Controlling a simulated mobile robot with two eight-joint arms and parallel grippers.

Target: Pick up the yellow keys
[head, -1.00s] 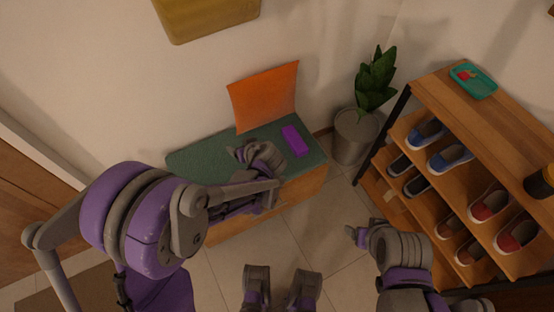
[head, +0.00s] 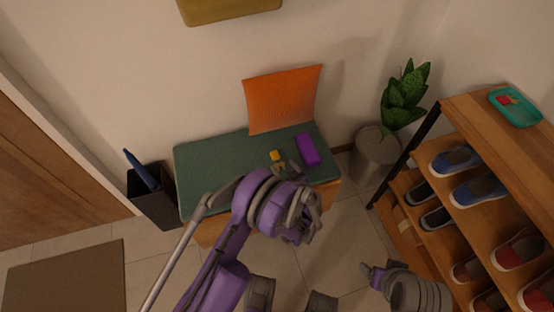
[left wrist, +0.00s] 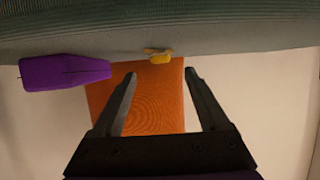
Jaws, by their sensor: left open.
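The yellow keys (head: 276,155) lie on the green top of the bench (head: 205,170), in front of the orange cushion and left of a purple object. The left wrist view also shows the keys (left wrist: 160,57), seen beyond and between my open fingertips. My left gripper (head: 286,168) is just in front of the keys in the head view, open and with nothing between its fingers (left wrist: 160,78). My right gripper (head: 370,270) is low at the right, away from the bench; its jaw opening is unclear.
The purple object (head: 307,149) lies close to the keys. The orange cushion (head: 283,98) leans on the wall behind. A potted plant (head: 375,153) and a shoe rack (head: 462,108) stand right. A dark bin (head: 155,205) stands left of the bench. The bench's left part is clear.

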